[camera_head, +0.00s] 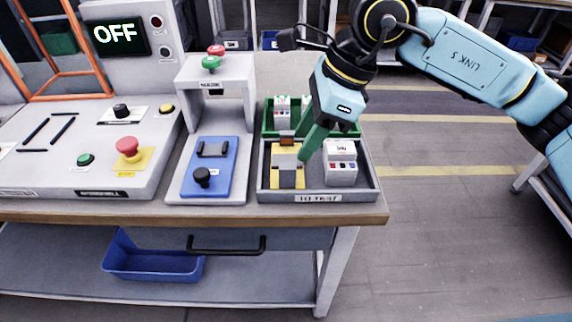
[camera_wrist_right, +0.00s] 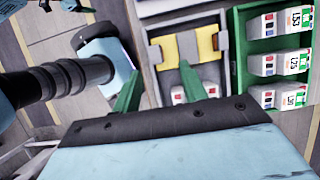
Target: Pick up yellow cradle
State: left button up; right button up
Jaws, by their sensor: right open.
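The yellow cradle (camera_head: 286,178) sits in the left part of the grey tray labelled "TO TEST" (camera_head: 317,197). It has a grey middle piece, and it also shows in the right wrist view (camera_wrist_right: 168,52), ahead of the fingers. My right gripper (camera_head: 302,150) has green fingers and is open, pointing down at the cradle. In the head view a finger overlaps the cradle's right edge. In the right wrist view one fingertip overlaps the cradle and the other lies left of it. I cannot tell whether they touch. My left gripper is not in view.
A white box (camera_head: 341,173) stands in the tray's right part. A green tray (camera_head: 354,130) with white boxes is behind. Left are a blue fixture plate (camera_head: 222,178) under a grey stand (camera_head: 215,75) and a control panel (camera_head: 62,172). The table edge is close in front.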

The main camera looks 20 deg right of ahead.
aim_at(289, 165)
jog(key=shift+x, duration=1.25)
jog(key=shift+s+a+b+x, duration=0.15)
jog(key=shift+b+x, duration=0.4)
jog(key=shift+x, duration=0.8)
jog(key=shift+s+a+b+x, duration=0.15)
jog(key=shift+b+x, duration=0.35)
jog(key=shift+x, duration=0.9)
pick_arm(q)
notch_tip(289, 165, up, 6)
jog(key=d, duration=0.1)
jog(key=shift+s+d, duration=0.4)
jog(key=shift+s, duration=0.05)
pick_arm(e)
jog(key=shift+d, duration=0.1)
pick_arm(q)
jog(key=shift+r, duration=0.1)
pick_arm(e)
jog(key=shift+r, duration=0.1)
grip_shut()
